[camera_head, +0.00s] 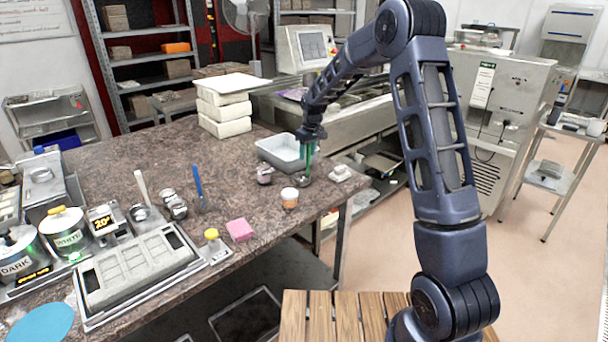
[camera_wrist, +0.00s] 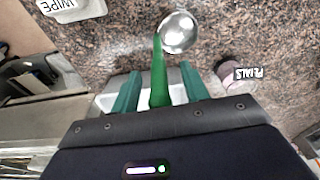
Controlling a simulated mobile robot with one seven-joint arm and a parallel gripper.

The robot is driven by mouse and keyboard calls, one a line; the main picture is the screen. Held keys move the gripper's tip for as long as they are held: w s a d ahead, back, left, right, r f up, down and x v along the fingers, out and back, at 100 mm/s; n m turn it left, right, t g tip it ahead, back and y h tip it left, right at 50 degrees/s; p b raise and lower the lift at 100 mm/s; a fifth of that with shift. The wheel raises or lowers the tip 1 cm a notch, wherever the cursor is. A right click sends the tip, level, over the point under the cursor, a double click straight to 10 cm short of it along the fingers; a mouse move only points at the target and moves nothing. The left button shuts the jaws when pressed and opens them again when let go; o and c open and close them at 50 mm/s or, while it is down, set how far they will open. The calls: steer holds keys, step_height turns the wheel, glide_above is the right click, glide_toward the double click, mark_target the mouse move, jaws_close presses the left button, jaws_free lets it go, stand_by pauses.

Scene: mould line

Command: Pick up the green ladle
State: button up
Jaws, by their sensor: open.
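The green ladle has a green handle and a round silver bowl. In the wrist view its handle (camera_wrist: 158,70) rises between the two fingers of my gripper (camera_wrist: 158,88), with a gap on each side. Its silver bowl (camera_wrist: 178,32) is near the table surface beyond the fingertips. In the head view my gripper (camera_head: 308,147) points down over the right part of the table, and the ladle's bowl (camera_head: 304,181) shows beneath it. My gripper is open, with its green fingers around the handle but apart from it.
A grey bin (camera_head: 282,152) stands right behind the ladle. A jar labelled PEARLS (camera_wrist: 238,74), a small orange jar (camera_head: 290,198) and a white wipe block (camera_head: 340,173) stand close by. A blue-handled tool (camera_head: 199,187) is farther left.

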jaws_close()
steer(key=shift+r, duration=0.15)
